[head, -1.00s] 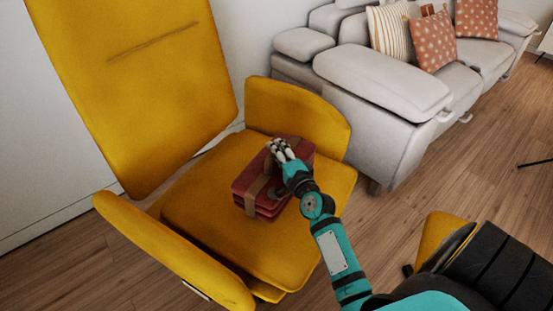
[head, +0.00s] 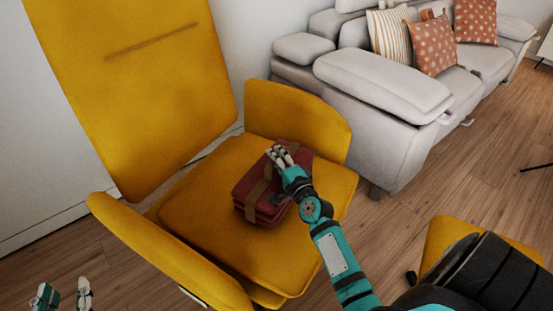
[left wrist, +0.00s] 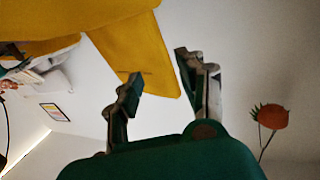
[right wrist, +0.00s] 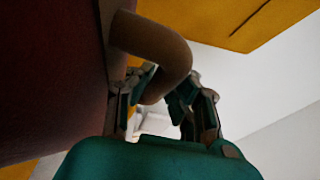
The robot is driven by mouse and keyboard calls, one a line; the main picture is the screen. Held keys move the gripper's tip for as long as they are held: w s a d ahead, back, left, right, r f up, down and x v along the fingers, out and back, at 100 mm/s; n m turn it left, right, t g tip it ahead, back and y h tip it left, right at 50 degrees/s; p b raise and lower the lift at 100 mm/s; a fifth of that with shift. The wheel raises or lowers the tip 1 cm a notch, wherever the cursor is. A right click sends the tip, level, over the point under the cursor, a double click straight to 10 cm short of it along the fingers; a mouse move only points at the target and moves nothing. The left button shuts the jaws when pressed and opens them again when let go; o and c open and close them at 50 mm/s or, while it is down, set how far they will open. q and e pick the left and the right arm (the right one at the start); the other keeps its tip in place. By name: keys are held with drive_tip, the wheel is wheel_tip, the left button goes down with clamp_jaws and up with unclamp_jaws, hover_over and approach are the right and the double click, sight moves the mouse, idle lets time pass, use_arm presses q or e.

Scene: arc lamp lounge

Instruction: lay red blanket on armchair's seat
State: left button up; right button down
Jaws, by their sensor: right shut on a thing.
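The red blanket (head: 250,193) is a folded bundle with a brown strap and handle. It rests on or just above the yellow armchair's seat (head: 210,232); I cannot tell if it touches. My right gripper (head: 278,156) is shut on the brown strap handle (right wrist: 165,50) at the bundle's right side. In the right wrist view the fingers close around this handle, with the dark red blanket (right wrist: 50,80) at the left. My left gripper (head: 64,296) is at the bottom left of the head view, left of the armchair. In the left wrist view its fingers (left wrist: 160,90) are apart and empty.
The armchair's left armrest (head: 170,255) lies between my left gripper and the seat. The other armrest (head: 300,115) is beyond the blanket. A grey sofa (head: 385,85) with several cushions stands at the back right. A yellow piece (head: 445,235) is beside my body.

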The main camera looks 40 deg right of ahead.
drive_tip(key=c, duration=1.3)
unclamp_jaws()
drive_tip(key=shift+o, duration=0.2)
drive_tip(key=s+a+p, duration=0.1)
drive_tip(key=s+a, duration=0.1)
drive_tip(key=s, duration=0.9)
use_arm(q)
drive_tip(key=shift+s+a+f+g+y, duration=0.2)
drive_tip(key=shift+f+g, duration=0.3)
drive_tip(key=shift+f, duration=0.25)
drive_tip(key=shift+s+a+f+g+y, duration=0.15)
drive_tip(key=shift+s+f+g, duration=0.1)
drive_tip(key=shift+f+g, duration=0.4)
drive_tip(key=shift+s+a+f+g+y, duration=0.2)
drive_tip(key=shift+f+g, duration=0.15)
drive_tip(key=shift+f, duration=0.5)
use_arm(e)
drive_tip(key=s+a+r+n+g+y, duration=0.2)
drive_tip(key=s+a+n+y, duration=0.1)
drive_tip(key=a+n, duration=0.8)
drive_tip(key=s+a+r+n+g+y, duration=0.1)
drive_tip(key=s+a+r+n+y, duration=0.1)
drive_tip(key=a+n, duration=0.8)
drive_tip(key=shift+s+a+r+n+g+y, duration=0.4)
drive_tip(key=shift+s+a, duration=0.15)
drive_tip(key=shift+s, duration=0.25)
